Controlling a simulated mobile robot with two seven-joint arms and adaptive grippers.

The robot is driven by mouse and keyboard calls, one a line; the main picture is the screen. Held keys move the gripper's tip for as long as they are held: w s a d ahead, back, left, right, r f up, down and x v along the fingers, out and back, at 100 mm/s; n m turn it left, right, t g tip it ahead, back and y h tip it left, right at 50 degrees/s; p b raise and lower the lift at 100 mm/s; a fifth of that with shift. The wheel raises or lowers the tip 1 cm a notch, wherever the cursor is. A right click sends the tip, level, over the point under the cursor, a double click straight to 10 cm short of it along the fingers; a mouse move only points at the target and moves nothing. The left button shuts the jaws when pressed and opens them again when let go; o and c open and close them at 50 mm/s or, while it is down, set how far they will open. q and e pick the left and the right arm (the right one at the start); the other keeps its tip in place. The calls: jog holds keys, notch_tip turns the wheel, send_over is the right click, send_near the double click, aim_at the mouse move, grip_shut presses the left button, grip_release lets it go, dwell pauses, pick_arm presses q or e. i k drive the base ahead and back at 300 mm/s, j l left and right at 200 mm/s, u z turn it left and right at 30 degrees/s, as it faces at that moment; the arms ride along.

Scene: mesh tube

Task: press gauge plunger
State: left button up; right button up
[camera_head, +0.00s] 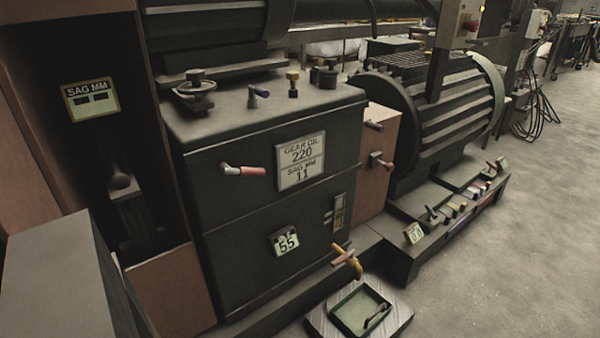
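A small display labelled "SAG MM" (91,100), with a yellowish frame and two dark windows, is fixed in the dark recess at the left. Below it, a rounded dark knob (121,181) sits on top of a dark post in the same recess; it looks like the gauge plunger, but the shadow hides its details. Nothing is seen touching it. Neither of my grippers is in view.
A dark gear-oil cabinet (240,230) with a red-tipped lever (243,170) stands right of the recess. A grey box-like block (60,280) fills the lower left. A green tray (360,311) lies low in front. Open floor (530,240) is at right.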

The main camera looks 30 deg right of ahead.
aim_at(120, 181)
jog(key=k+l, duration=0.1)
jog(key=l, duration=0.35)
jog(key=k+l, duration=0.1)
jog(key=l, duration=0.4)
jog(key=k+l, duration=0.1)
jog(key=l, duration=0.4)
jog(key=k+l, duration=0.1)
jog(key=l, duration=0.35)
jog(key=k+l, duration=0.1)
jog(key=l, duration=0.4)
jog(key=j+z, duration=0.05)
